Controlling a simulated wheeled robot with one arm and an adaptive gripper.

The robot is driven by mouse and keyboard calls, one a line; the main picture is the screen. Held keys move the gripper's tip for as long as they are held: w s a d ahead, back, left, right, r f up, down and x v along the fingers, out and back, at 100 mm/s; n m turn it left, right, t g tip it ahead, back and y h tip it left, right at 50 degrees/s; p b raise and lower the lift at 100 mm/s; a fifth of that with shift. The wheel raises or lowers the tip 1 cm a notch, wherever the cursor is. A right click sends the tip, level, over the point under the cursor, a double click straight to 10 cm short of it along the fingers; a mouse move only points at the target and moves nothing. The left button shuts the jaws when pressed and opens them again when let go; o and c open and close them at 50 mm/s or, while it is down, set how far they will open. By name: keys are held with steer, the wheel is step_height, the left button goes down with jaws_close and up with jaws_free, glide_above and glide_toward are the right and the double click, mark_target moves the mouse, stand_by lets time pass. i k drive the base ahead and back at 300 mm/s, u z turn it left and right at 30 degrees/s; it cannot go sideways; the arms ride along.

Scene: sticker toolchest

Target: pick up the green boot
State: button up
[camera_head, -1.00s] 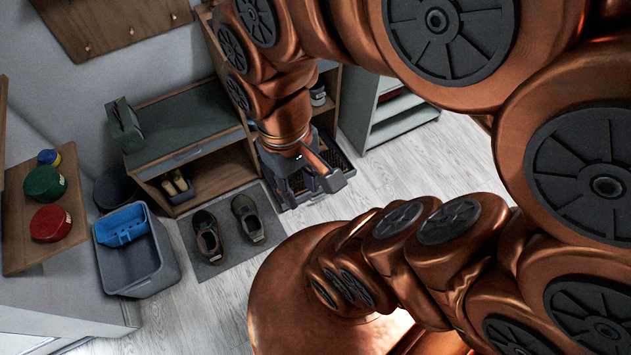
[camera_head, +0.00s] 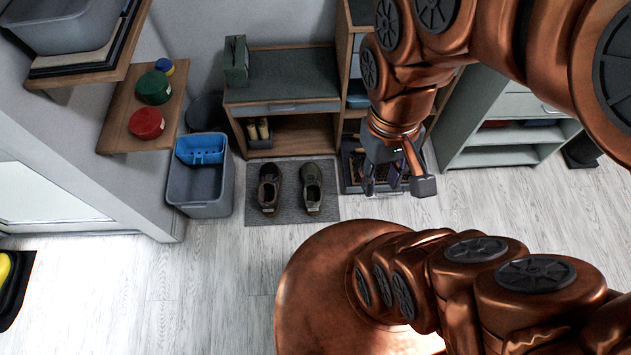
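A grey-green shoe (camera_head: 312,188), the likeliest green boot, stands upright on a dark grey mat (camera_head: 244,210). A brown shoe (camera_head: 268,187) stands beside it on the left. My gripper (camera_head: 381,184) points down to the right of the mat, apart from both shoes. Its dark fingers look spread, with nothing seen between them. It hides part of a low dark tray (camera_head: 352,187) behind it.
A bench (camera_head: 281,107) with a green box (camera_head: 236,62) on top stands behind the mat. A grey bin (camera_head: 200,189) with a blue caddy (camera_head: 200,149) is left of the mat. Grey shelves (camera_head: 510,135) stand right. The wooden floor (camera_head: 220,265) in front is clear.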

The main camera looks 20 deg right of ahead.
mark_target(310, 176)
steer(key=u, duration=0.75)
steer(key=k, duration=1.05)
steer(key=u, duration=0.6)
steer(key=i, duration=1.2)
steer(key=z, duration=0.75)
steer(key=i, duration=0.2)
steer(key=z, duration=0.3)
